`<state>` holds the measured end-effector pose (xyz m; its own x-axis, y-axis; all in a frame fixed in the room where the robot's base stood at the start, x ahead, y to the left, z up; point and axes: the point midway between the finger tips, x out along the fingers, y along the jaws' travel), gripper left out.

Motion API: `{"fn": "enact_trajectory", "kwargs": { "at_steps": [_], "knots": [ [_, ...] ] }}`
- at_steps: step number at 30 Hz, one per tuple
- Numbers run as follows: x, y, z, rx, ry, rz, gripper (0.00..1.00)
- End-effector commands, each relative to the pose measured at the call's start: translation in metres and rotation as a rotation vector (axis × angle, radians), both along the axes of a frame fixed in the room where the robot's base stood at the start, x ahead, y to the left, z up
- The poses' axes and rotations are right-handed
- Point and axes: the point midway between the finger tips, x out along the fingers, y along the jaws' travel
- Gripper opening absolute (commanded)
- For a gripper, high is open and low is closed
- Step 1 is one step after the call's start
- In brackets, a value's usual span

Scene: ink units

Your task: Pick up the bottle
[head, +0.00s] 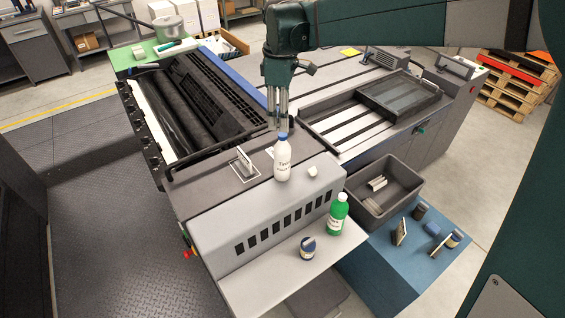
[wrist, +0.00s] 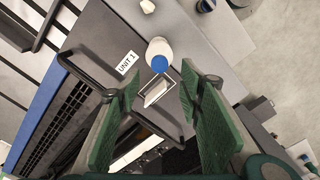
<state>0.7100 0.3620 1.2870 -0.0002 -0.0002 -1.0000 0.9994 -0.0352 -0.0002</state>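A white bottle with a blue cap (head: 282,163) stands upright on the grey machine top. In the wrist view the white bottle (wrist: 157,48) shows from above, just beyond the fingertips, its cap facing the camera. My gripper (head: 277,122) points down just above and behind the white bottle. In the wrist view my gripper (wrist: 161,90) is open, with nothing between its green fingers.
A grey bin (head: 352,198) sits at the right. A dark bar handle (wrist: 88,62) shows left of the bottle.

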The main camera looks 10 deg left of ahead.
Motion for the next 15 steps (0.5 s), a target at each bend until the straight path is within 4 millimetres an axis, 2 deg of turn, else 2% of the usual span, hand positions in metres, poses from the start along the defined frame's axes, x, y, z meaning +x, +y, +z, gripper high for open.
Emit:
{"fn": "enact_trajectory", "kwargs": {
  "at_steps": [5, 15],
  "knots": [
    [0.000, 0.000, -0.003, 0.000, 0.000, -0.001, 0.37],
    [0.000, -0.001, -0.025, 0.000, 0.000, -0.001, 0.37]
  ]
}}
